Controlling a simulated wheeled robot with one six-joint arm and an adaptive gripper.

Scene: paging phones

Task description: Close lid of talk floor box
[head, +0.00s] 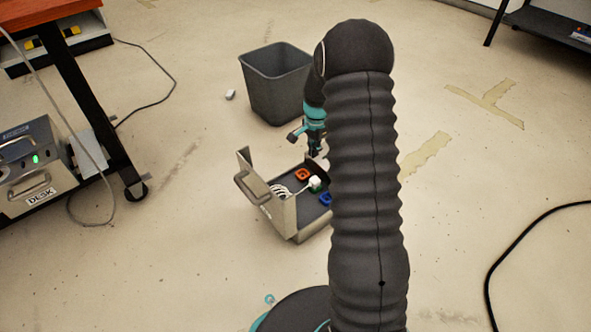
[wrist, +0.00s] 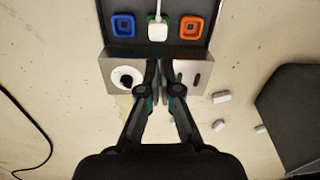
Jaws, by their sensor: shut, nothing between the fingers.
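The grey floor box (head: 300,233) sits on the floor, left of my arm in the head view. Its lid (head: 268,203) stands open on the near left side, with a handle (head: 247,192) on its outer face. Inside are blue, green and orange sockets, and a white plug (wrist: 157,29) sits in the green one. My gripper (head: 316,152) is shut and empty at the far end of the box, opposite the lid. In the wrist view its fingertips (wrist: 162,68) are over the end panel (wrist: 113,66), between a dial and a pale plate; contact cannot be told.
A grey bin (head: 275,85) stands behind the box, with a small white block (head: 230,95) beside it. A unit labelled DESK (head: 35,165) and a wheeled table leg (head: 95,115) are at left. A black cable (head: 510,245) lies at right. Floor left of the box is clear.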

